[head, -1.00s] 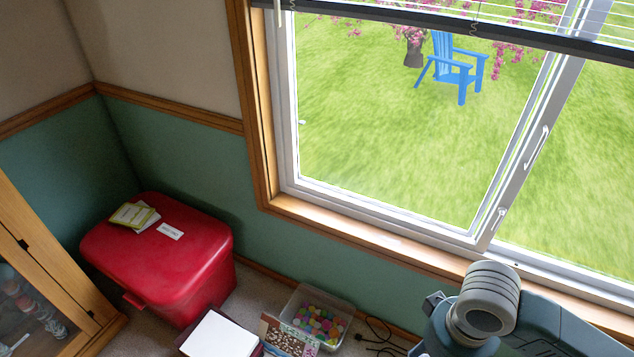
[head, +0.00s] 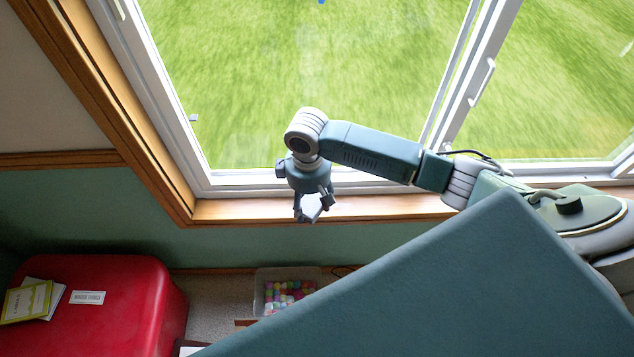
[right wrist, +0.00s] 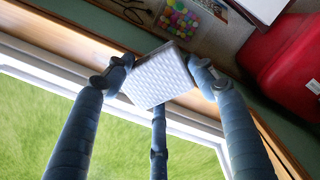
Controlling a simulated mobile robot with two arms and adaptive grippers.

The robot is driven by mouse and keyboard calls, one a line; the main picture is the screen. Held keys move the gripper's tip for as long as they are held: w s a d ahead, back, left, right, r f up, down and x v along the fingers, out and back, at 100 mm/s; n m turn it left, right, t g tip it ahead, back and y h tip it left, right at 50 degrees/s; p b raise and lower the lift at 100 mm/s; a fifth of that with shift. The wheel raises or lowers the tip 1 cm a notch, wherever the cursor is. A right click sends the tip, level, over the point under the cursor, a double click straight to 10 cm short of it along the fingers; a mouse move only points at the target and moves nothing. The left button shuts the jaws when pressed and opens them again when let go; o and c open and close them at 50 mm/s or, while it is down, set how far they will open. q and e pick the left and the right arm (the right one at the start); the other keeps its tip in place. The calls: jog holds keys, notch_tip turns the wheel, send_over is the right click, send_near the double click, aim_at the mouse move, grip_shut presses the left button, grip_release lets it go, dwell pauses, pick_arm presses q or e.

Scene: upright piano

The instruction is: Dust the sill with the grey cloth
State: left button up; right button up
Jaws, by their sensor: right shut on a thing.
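The grey cloth (head: 312,208) is a small, pale grey piece between the fingers of my right gripper (head: 314,206). In the right wrist view the cloth (right wrist: 158,76) looks like a textured square pad, and the fingers close on its sides. The wooden sill (head: 390,207) runs along the bottom of the window. My right gripper points down over the left part of the sill, and I cannot tell whether the cloth touches it. The sill also shows in the right wrist view (right wrist: 62,40). My left gripper is not in view.
The window frame (head: 250,182) stands behind the sill. A red chest (head: 125,300) with booklets (head: 28,302) on it is at lower left. A clear bin of coloured pieces (head: 286,290) is on the floor below. The visible sill looks bare.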

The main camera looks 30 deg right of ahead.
jog(key=w+d+f+n, duration=0.2)
jog(key=f, duration=0.2)
jog(key=w+d+f+n+b, duration=0.1)
jog(key=w+d+f+n, duration=0.1)
jog(key=f, duration=0.2)
jog(key=w+d+f+n+b, duration=0.1)
jog(key=w+d+f+n, duration=0.1)
jog(key=f+n, duration=0.1)
jog(key=shift+w+f, duration=0.3)
jog(key=shift+f, duration=0.55)
jog(key=shift+r, duration=0.1)
jog(key=shift+f+b, duration=0.85)
jog(key=shift+f, duration=0.2)
jog(key=shift+d+r, duration=0.1)
jog(key=shift+d, duration=0.05)
